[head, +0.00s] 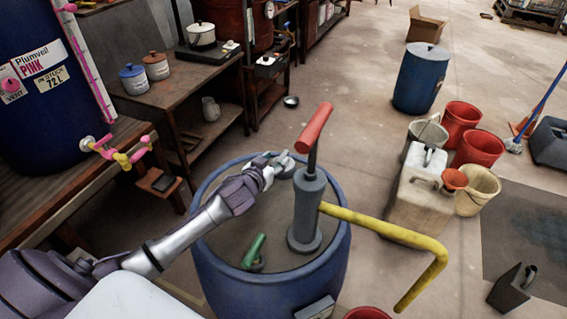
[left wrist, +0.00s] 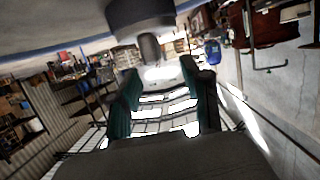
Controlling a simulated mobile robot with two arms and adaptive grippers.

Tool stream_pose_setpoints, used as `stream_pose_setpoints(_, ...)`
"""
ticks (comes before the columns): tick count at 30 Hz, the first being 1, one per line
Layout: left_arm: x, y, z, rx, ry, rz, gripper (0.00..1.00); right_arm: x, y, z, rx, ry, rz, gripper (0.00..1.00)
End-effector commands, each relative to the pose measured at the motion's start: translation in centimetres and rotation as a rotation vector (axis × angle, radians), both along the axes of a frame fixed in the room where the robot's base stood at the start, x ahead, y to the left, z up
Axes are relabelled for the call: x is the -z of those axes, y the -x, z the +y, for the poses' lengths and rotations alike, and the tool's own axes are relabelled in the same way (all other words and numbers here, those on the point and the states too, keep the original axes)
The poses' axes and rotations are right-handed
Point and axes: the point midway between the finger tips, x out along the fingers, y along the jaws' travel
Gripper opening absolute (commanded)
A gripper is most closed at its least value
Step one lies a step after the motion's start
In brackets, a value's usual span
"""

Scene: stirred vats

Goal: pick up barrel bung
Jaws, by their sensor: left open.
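The barrel bung (head: 284,171) looks like a small grey cap with an upright knob, at the far side of the top of the blue barrel (head: 265,290). In the left wrist view the bung (left wrist: 149,46) appears upside down, just ahead of the fingers. My left gripper (head: 276,161) reaches over the barrel top from the left. It is close to the bung and partly covers it in the head view. Its two fingers (left wrist: 158,92) are apart with nothing held between them. I cannot tell whether they touch the bung. My right gripper is not in view.
A grey pump (head: 307,205) with a red handle and yellow spout (head: 390,232) stands on the barrel, right of my gripper. A green fitting (head: 254,250) is on its near side. A white jerrycan (head: 418,200) and several buckets (head: 461,122) stand right. A workbench (head: 185,88) is behind left.

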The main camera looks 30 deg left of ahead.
Motion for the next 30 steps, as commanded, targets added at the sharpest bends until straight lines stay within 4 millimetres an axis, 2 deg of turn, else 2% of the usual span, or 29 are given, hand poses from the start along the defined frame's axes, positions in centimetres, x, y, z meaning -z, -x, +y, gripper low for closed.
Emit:
stream_pose_setpoints(6,0.7,-2.0,-0.3,0.000,0.001,0.000,0.48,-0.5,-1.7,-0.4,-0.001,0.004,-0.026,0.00)
stream_pose_setpoints(12,1.7,-4.4,-0.3,0.000,0.000,0.000,0.48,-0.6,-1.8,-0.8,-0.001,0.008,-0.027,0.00)
stream_pose_setpoints(22,2.0,-5.0,-0.3,0.001,-0.001,0.001,0.48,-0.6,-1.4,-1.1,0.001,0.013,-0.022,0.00)
stream_pose_setpoints(23,2.0,-5.0,-0.3,0.001,-0.001,0.001,0.45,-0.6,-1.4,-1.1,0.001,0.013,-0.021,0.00)
stream_pose_setpoints(30,2.0,-4.9,-0.3,0.000,-0.001,0.001,0.05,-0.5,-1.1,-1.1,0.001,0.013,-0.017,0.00)
